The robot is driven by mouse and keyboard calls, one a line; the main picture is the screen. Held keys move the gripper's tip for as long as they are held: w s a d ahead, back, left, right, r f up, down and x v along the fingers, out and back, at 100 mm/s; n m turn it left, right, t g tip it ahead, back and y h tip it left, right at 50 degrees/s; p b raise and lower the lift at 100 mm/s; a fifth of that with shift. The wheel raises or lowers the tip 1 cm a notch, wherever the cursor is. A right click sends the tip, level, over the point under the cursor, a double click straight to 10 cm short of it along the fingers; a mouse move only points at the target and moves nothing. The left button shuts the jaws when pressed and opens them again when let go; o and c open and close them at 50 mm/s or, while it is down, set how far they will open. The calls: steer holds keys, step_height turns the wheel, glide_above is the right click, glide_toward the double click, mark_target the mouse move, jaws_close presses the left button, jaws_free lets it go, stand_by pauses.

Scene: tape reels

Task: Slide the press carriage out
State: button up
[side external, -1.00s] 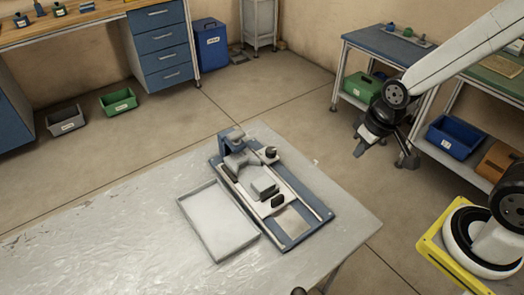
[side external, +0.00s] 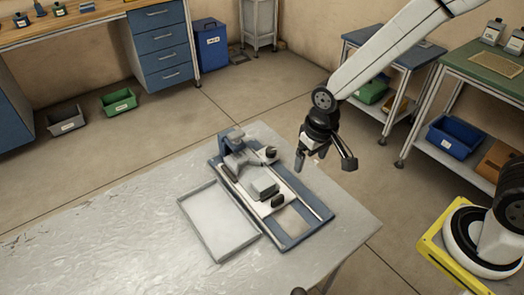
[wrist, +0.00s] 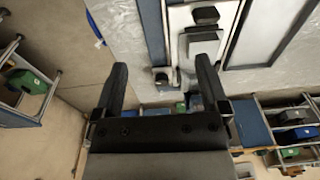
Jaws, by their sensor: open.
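The press stands on the grey table, with a blue base plate (side external: 317,205) and pale rails. Its light carriage (side external: 246,184) lies on the plate between the rails, bearing a grey block (side external: 263,188) and dark knobs (side external: 278,201). The blue press head (side external: 231,139) stands at the plate's far left end, behind the carriage. My gripper (side external: 324,163) is open and empty, above and to the right of the press, apart from it. In the wrist view, my open fingers (wrist: 161,78) point toward the carriage block (wrist: 200,45) and a dark knob (wrist: 204,15).
A shallow grey tray (side external: 222,258) lies beside the press on its left. The table's front left (side external: 90,235) is clear. Side benches and a blue bin (side external: 455,137) stand on the right, beyond the table.

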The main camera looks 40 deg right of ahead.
steer(key=g, duration=0.1)
glide_above(278, 197)
step_height(278, 197, down, 4)
steer(key=shift+a+f, duration=0.1)
steer(key=shift+f, duration=0.1)
steer(key=shift+f, duration=3.8)
jaws_close()
